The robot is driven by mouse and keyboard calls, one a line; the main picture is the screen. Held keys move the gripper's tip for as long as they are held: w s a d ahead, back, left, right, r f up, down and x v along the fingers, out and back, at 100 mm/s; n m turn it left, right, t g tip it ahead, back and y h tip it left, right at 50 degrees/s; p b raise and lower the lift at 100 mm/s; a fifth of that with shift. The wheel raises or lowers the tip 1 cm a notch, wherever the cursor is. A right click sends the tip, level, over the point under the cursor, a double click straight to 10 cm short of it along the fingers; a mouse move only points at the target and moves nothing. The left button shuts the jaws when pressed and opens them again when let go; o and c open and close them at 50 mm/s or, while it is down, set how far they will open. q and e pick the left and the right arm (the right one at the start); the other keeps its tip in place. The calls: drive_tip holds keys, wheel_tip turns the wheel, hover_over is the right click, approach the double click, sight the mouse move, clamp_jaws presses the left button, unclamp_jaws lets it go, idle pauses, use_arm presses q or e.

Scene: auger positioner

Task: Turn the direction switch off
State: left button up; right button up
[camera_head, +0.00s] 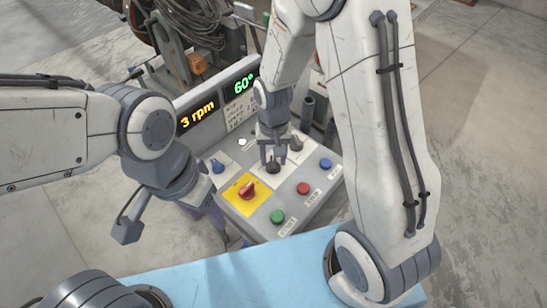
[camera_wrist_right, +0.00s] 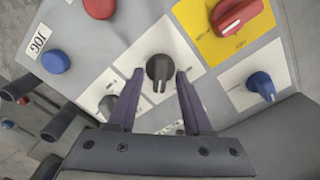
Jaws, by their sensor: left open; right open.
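A black rotary knob (camera_head: 273,168) sits on a white plate in the middle of the grey control panel (camera_head: 254,226). It appears to be the direction switch, but its label is not readable. In the right wrist view the knob (camera_wrist_right: 160,68) has a light pointer line facing the gripper. My right gripper (camera_head: 273,157) is open, with its fingers (camera_wrist_right: 158,80) on either side of the knob; I cannot tell whether they touch it. My left gripper (camera_head: 208,208) is beside the panel's left edge, away from the knob; its fingertips are partly hidden.
Around the knob are a red switch on a yellow plate (camera_head: 247,190), a blue knob (camera_head: 217,167), a red button (camera_head: 303,188), a green button (camera_head: 277,216) and a blue button (camera_head: 325,164). Displays reading 3 rpm (camera_head: 198,117) and 60° (camera_head: 243,84) stand behind.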

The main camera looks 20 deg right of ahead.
drive_tip(key=shift+f, duration=0.35)
clamp_jaws()
drive_tip(key=shift+n, duration=0.3)
drive_tip(key=n+p, duration=0.1)
drive_tip(key=n, duration=0.3)
drive_tip(key=shift+r, duration=0.1)
drive_tip(key=shift+n, duration=2.1)
